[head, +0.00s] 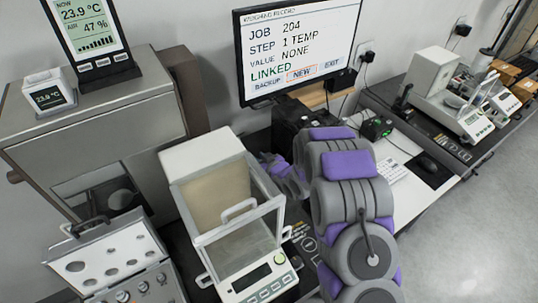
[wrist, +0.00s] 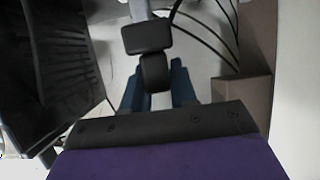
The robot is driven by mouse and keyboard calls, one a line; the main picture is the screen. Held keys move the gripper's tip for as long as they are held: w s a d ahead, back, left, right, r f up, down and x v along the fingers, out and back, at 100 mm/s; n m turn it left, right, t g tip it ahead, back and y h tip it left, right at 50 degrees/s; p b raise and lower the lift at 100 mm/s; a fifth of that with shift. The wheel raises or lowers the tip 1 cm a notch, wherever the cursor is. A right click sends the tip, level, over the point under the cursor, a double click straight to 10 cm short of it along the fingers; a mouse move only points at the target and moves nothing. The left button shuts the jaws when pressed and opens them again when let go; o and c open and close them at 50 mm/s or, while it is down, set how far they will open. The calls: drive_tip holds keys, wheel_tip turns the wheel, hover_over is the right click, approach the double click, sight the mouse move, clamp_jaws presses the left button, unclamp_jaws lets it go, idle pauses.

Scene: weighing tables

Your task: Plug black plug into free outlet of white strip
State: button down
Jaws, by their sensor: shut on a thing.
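In the wrist view, the two dark blue fingers of my gripper (wrist: 155,74) are shut on a black block, which appears to be the black plug (wrist: 156,75). A second black block (wrist: 146,36) lies just beyond it; I cannot tell whether the two touch. A narrow pale piece (wrist: 139,9) shows behind that block and may be part of the white strip. No free outlet can be made out. In the head view, my arm reaches behind the balance toward the area below the monitor, and the fingertips and plug are hidden.
Black cables (wrist: 205,30) and a brown box-like edge (wrist: 240,95) lie right of the fingers in the wrist view. The head view shows a monitor (head: 297,45), a glass-fronted balance (head: 235,215), a keyboard (head: 392,170) and wall plugs with cords (head: 366,57).

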drive_tip(key=shift+f, duration=0.25)
drive_tip(key=shift+d+f+b, duration=0.5)
drive_tip(key=shift+d+f, duration=0.25)
drive_tip(key=shift+d, duration=0.2)
drive_tip(key=shift+d+f, duration=0.15)
drive_tip(key=shift+f, duration=0.2)
drive_tip(key=shift+a+f+b, duration=0.2)
drive_tip(key=shift+f+b, duration=0.25)
drive_tip(key=shift+f, duration=0.3)
drive_tip(key=shift+a+f, duration=0.5)
drive_tip(key=shift+a, duration=0.2)
drive_tip(key=shift+d+r, duration=0.15)
drive_tip(key=shift+d, duration=0.6)
drive_tip(key=shift+a, duration=0.9)
drive_tip(key=shift+d, duration=0.45)
drive_tip(key=shift+a, duration=0.2)
